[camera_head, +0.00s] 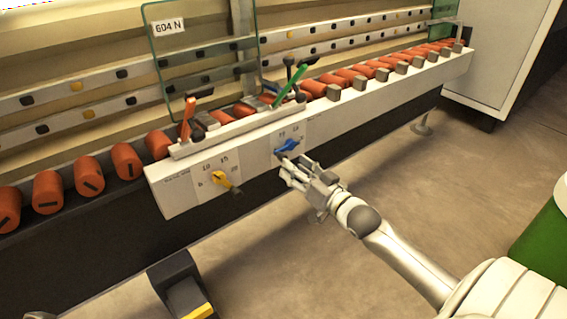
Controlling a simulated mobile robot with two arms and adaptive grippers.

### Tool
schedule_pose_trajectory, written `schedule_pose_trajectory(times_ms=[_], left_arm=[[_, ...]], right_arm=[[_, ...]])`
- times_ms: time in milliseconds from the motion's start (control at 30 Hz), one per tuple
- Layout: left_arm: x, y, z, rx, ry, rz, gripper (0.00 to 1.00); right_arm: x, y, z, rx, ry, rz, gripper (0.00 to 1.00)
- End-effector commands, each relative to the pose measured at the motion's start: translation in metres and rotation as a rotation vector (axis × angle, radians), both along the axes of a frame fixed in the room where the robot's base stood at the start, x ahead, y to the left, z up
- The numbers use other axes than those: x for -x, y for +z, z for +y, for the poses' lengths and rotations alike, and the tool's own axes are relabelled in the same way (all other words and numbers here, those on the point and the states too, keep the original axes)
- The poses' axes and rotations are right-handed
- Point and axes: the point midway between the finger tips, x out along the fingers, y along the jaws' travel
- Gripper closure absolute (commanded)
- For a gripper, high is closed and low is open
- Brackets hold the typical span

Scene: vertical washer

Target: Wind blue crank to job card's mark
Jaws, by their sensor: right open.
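The blue crank (288,146) is on the front of a white control box (180,195), beside a printed dial with small numbers. The numbers around it are too small to read with certainty. My right gripper (288,170) is just below the crank, with its fingers spread toward the panel. It is open, and its upper fingertip is close to the crank; I cannot tell whether they touch. I cannot identify a job card for certain. My left gripper is not in view.
A yellow crank (221,179) with its own dial is left of the blue one. Orange (187,117) and green (289,86) levers stand on top of the box. Orange rollers (90,172) line the conveyor. A green drum (545,245) stands at right.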

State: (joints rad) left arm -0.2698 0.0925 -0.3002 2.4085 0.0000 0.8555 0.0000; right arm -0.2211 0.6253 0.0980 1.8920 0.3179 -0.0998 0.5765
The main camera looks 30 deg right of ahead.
Motion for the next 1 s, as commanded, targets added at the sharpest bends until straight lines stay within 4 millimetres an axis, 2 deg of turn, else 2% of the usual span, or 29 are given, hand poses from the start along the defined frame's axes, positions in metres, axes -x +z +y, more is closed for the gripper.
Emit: schedule_pose_trajectory(times_ms=[200, 400, 800, 867, 1000], left_arm=[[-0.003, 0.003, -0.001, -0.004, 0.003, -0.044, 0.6], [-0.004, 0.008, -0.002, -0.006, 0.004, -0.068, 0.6], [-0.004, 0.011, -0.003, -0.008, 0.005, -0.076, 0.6], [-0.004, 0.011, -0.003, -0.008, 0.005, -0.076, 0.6], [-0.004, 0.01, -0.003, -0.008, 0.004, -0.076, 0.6]], right_arm=[[-0.034, -0.002, 0.002, 0.002, 0.0, -0.003, 0.56], [-0.052, -0.001, 0.004, 0.0, 0.0, -0.001, 0.56], [-0.058, 0.0, 0.004, 0.0, -0.001, 0.001, 0.56], [-0.058, 0.0, 0.004, 0.0, -0.001, 0.001, 0.61], [-0.057, 0.0, 0.004, 0.001, -0.001, 0.001, 0.79]])
